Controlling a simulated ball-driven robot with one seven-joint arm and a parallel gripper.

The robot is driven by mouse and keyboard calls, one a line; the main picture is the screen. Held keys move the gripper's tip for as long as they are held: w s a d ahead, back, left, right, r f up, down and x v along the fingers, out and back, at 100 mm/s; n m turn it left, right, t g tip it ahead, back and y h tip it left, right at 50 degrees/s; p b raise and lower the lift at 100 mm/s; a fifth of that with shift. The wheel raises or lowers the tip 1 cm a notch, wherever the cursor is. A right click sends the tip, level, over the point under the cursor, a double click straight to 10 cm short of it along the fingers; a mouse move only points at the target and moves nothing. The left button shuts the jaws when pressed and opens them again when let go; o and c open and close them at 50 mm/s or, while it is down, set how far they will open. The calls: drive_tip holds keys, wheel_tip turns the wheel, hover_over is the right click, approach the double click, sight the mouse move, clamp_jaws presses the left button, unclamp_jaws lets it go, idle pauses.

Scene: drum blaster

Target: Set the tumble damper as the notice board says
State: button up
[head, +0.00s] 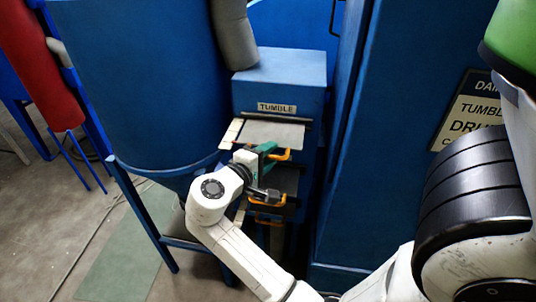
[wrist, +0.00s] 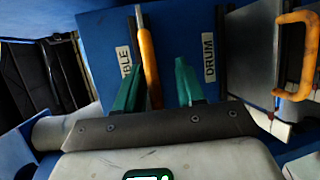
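The tumble damper is a grey plate (head: 270,133) with an orange handle (head: 286,155), sticking out of the blue cabinet under its TUMBLE label (head: 277,107). My gripper (head: 268,158) is at this handle. In the wrist view its two green fingers (wrist: 158,85) stand apart, with the orange handle (wrist: 148,62) between them, nearer the left finger. A gap shows on the right; I cannot tell whether the left finger touches. The notice board (head: 465,110) at the right is partly hidden by my own body; only "DAI", "TUMBLE", "DRU" and "C" read.
A second orange handle (head: 268,201) sits below on a lower plate; in the wrist view that plate (wrist: 250,50) is beyond the DRUM label (wrist: 209,58). A blue drum (head: 140,80) on legs stands left. A tall blue panel (head: 385,140) closes off the right.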

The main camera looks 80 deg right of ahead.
drive_tip(key=shift+w+a+r, duration=0.1)
drive_tip(key=b+v, duration=0.2)
drive_tip(key=v, duration=0.8)
drive_tip(key=shift+a, duration=0.3)
drive_tip(key=shift+w, duration=0.1)
wheel_tip(320, 180, down, 10)
drive_tip(key=s+n+t+y, duration=0.1)
drive_tip(key=n+t+y, duration=0.1)
drive_tip(key=t+y, duration=0.15)
drive_tip(key=s+a+f+t+y, duration=0.1)
drive_tip(key=s+a+f+y, duration=0.3)
drive_tip(key=a+f, duration=0.3)
drive_tip(key=s+a+f+t+y, duration=0.1)
drive_tip(key=s+a+f+y, duration=0.3)
drive_tip(key=a+f+y, duration=0.3)
drive_tip(key=shift+a+f, duration=0.55)
drive_tip(key=shift+f, duration=0.45)
